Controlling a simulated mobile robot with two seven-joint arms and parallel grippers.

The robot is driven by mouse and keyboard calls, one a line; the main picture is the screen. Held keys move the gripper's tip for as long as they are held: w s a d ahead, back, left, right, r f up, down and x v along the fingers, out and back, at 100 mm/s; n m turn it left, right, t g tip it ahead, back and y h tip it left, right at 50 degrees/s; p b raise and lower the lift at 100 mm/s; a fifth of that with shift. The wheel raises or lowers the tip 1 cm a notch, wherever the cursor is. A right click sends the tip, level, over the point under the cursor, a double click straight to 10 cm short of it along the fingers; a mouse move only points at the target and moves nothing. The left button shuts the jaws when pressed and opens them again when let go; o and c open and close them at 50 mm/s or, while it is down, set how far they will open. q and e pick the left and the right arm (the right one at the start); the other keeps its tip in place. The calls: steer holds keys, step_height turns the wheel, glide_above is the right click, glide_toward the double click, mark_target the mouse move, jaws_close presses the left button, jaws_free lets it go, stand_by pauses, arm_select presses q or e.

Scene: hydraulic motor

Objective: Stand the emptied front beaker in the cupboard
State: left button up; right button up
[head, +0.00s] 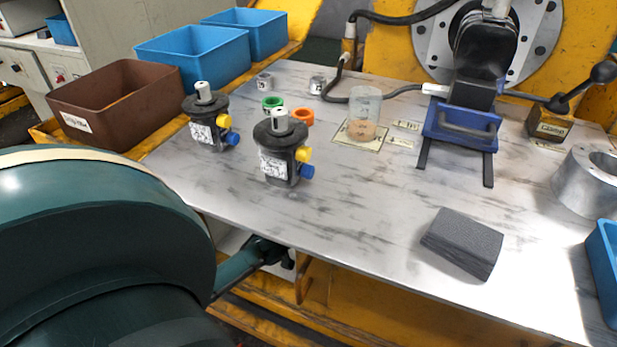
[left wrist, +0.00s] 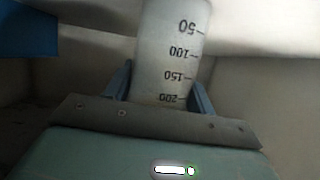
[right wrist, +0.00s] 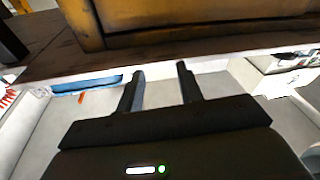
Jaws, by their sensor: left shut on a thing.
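My left gripper (left wrist: 160,90) is shut on a clear beaker (left wrist: 172,50) with a dark scale from 50 to 200. The beaker's numbers appear upside down in the left wrist view, and it looks empty. Pale walls (left wrist: 255,95) surround it, like the inside of a cupboard; whether its base touches a surface is hidden. My right gripper (right wrist: 160,70) is open and empty, near a brown board edge in the right wrist view. Another beaker (head: 364,108) with brownish contents stands on a labelled mat (head: 343,137) on the bench.
On the bench stand two dark motors (head: 207,120) (head: 283,150), a grey block (head: 462,243) and a blue stand (head: 461,127). A brown bin (head: 120,100) and blue bins (head: 195,55) are at back left. A blue thing (left wrist: 28,32) is beside the held beaker. The bench's front middle is clear.

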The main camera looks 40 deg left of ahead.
arm_select(q)
steer(key=shift+f, duration=0.1)
steer(key=o, duration=1.1)
steer(key=shift+c, duration=0.2)
steer(key=shift+s+r, duration=0.2)
steer(key=shift+r, duration=0.15)
arm_select(e)
steer(key=shift+r, duration=0.3)
arm_select(q)
steer(key=p+v, duration=0.4)
steer(key=v, duration=0.7)
steer(key=shift+s, duration=0.3)
arm_select(e)
steer(key=shift+d+f+m+g+h, duration=0.35)
steer(key=shift+d+g+h, duration=0.35)
steer(key=shift+h, duration=0.2)
arm_select(q)
steer(key=shift+s+d, duration=0.1)
